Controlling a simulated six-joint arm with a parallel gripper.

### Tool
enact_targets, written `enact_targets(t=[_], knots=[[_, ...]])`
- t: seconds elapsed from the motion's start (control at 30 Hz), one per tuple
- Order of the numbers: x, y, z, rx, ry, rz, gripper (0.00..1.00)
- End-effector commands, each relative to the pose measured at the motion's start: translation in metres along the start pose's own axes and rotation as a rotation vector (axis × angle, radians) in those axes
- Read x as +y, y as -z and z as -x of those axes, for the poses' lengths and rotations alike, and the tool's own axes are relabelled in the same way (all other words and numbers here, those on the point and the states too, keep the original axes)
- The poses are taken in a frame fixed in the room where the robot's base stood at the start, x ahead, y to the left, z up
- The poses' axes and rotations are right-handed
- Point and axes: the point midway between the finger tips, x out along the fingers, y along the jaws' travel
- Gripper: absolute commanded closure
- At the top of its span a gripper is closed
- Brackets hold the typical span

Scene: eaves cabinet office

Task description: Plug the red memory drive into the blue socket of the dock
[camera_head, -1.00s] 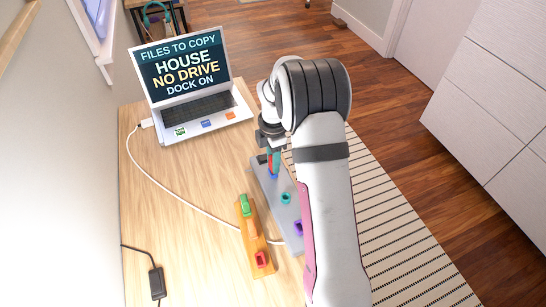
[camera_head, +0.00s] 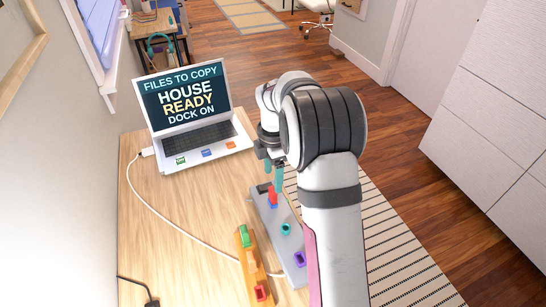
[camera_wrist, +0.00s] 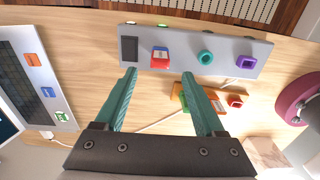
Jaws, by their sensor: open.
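The red memory drive (camera_head: 272,193) stands in the blue socket (camera_head: 272,204) of the grey dock (camera_head: 272,225). In the wrist view, the drive (camera_wrist: 160,51) sits over the blue socket (camera_wrist: 160,65), beside the dark panel at one end of the dock (camera_wrist: 226,60). My gripper (camera_head: 279,178) is above the drive in the head view. In the wrist view, its teal fingers (camera_wrist: 159,74) are open, apart from each other and empty, with the drive beyond their tips. The dock's teal socket (camera_head: 285,230) and purple socket (camera_head: 299,259) look empty.
An orange holder (camera_head: 251,267) beside the dock carries a green piece (camera_head: 244,236) and a red piece (camera_head: 260,293). The laptop (camera_head: 188,103) at the back reads "HOUSE READY DOCK ON". A white cable (camera_head: 180,228) crosses the desk. The desk's left part is mostly clear.

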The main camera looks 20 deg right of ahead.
Motion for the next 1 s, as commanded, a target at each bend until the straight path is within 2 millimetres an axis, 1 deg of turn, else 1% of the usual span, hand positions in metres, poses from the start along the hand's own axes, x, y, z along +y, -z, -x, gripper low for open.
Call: enact_targets(t=[0.03,0.1,0.2,0.33,0.47,0.9,0.97,1.0], knots=[[0.001,0.0,0.016,-0.001,-0.007,-0.001,0.29],[0.001,0.0,0.037,-0.001,-0.006,-0.001,0.29],[0.001,0.0,0.062,-0.001,-0.004,-0.001,0.29],[0.0,0.0,0.081,-0.001,-0.001,0.0,0.29],[0.0,0.0,0.088,0.0,0.0,0.001,0.29],[0.0,0.0,0.088,0.0,0.0,0.0,0.29],[-0.004,0.003,0.091,0.002,-0.001,-0.029,0.29],[-0.012,0.009,0.097,0.007,-0.002,-0.09,0.29]])
